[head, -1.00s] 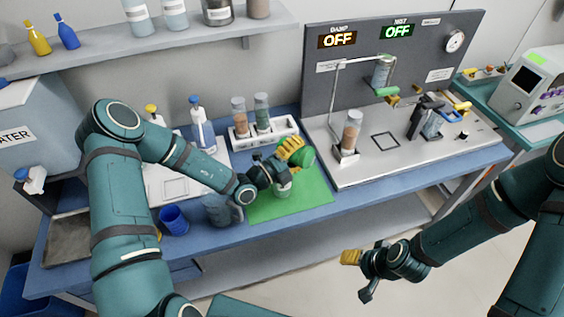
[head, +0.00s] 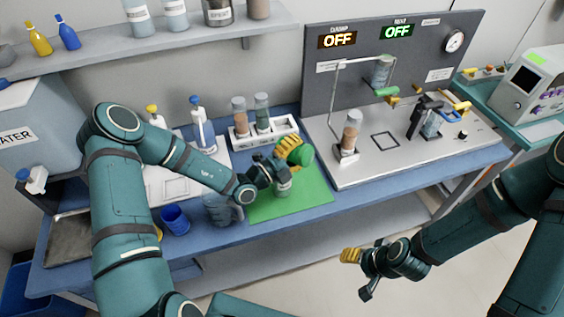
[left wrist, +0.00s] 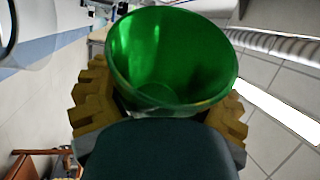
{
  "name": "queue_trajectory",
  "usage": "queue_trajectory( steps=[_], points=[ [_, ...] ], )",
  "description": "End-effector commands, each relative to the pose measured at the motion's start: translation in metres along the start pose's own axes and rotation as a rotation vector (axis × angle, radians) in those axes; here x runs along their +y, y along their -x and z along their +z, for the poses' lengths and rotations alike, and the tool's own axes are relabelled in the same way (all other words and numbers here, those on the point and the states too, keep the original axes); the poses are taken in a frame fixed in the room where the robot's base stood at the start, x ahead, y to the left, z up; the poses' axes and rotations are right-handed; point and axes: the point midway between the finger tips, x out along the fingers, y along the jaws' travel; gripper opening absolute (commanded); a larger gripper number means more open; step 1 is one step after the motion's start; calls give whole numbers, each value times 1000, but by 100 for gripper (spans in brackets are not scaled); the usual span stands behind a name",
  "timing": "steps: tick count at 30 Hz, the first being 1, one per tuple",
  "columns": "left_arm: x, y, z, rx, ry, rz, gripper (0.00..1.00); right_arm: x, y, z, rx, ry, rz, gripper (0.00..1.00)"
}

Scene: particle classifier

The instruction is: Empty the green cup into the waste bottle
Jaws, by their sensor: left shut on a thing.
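The green cup (head: 301,155) is tilted on its side above the green mat (head: 312,190). My left gripper (head: 288,150) is shut on it, with yellow fingers on both sides. The left wrist view shows the cup (left wrist: 172,60) between the fingers, its mouth toward the camera and no clear contents inside. A small clear bottle (head: 284,188) stands on the mat just below the cup and gripper, partly hidden by them. I cannot read a label on it. My right gripper (head: 352,272) hangs in front of the bench, away from the cup, with nothing visible in it.
A clear jug (head: 221,209) and a blue cup (head: 174,219) stand left of the mat. A white rack (head: 263,134) with two filled tubes stands behind. The panel rig (head: 400,150) is at the right. The mat's right part is clear.

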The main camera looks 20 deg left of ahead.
Motion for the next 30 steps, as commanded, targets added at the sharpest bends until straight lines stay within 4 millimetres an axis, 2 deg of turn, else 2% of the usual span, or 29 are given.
queue_trajectory(
  steps=[30],
  points=[
    [-5,0,3,-11,76,-29,22,-3,8,-1,0,0,-1,62]
  ],
)
